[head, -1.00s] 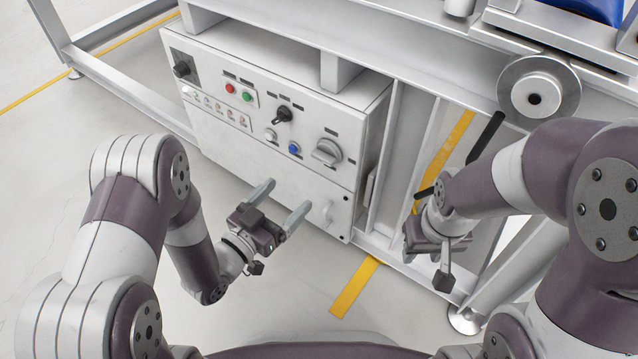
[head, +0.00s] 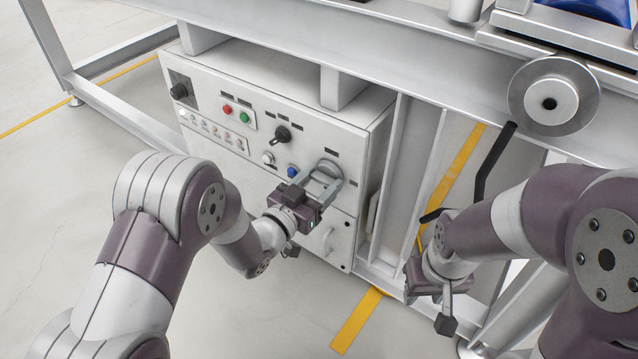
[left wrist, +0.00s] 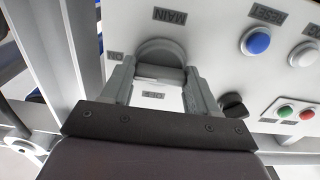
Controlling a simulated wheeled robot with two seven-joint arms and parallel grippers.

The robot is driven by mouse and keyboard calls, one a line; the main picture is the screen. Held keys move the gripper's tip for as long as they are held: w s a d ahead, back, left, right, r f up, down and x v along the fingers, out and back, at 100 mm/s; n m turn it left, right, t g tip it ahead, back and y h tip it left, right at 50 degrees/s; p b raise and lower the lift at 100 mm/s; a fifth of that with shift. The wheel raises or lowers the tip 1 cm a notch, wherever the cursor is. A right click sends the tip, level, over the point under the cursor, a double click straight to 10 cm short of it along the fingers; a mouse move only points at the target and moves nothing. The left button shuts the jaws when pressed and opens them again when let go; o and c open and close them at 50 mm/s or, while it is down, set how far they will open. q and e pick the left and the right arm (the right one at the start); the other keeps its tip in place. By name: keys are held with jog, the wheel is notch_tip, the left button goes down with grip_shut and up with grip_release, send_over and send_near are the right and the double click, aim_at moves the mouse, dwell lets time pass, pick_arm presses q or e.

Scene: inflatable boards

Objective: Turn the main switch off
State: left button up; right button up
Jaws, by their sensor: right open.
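The main switch is a grey round knob (head: 327,168) at the right of the white control box's front. In the left wrist view the knob (left wrist: 161,52) sits by the MAIN label, with an ON label to its left and an OFF label near my palm. Its grip bar runs roughly crosswise, towards the ON side. My left gripper (head: 322,184) is open, its fingers on either side of the knob. In the left wrist view the gripper (left wrist: 160,82) shows gaps beside the knob; contact is not clear. My right gripper (head: 440,278) is open, low at the right, away from the box.
The control box (head: 230,75) also carries a blue button (head: 292,172), a white button (head: 268,158), a black selector (head: 281,134), and red and green buttons. A grey handle (head: 328,240) sits below. A black crank (head: 492,165) and frame posts stand to the right.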

pick_arm(q)
jog(key=c, duration=0.3)
jog(key=n+p, duration=0.3)
jog(key=shift+r, duration=0.2)
jog(key=n+p, duration=0.5)
jog(key=shift+n, duration=0.3)
jog(key=n+p, duration=0.3)
jog(key=n, duration=0.1)
jog(key=shift+n, duration=0.3)
jog(key=n+p, duration=0.2)
jog(key=n, duration=0.1)
jog(key=n+p, duration=0.1)
jog(key=shift+f+n, duration=0.25)
jog(key=shift+n, duration=0.05)
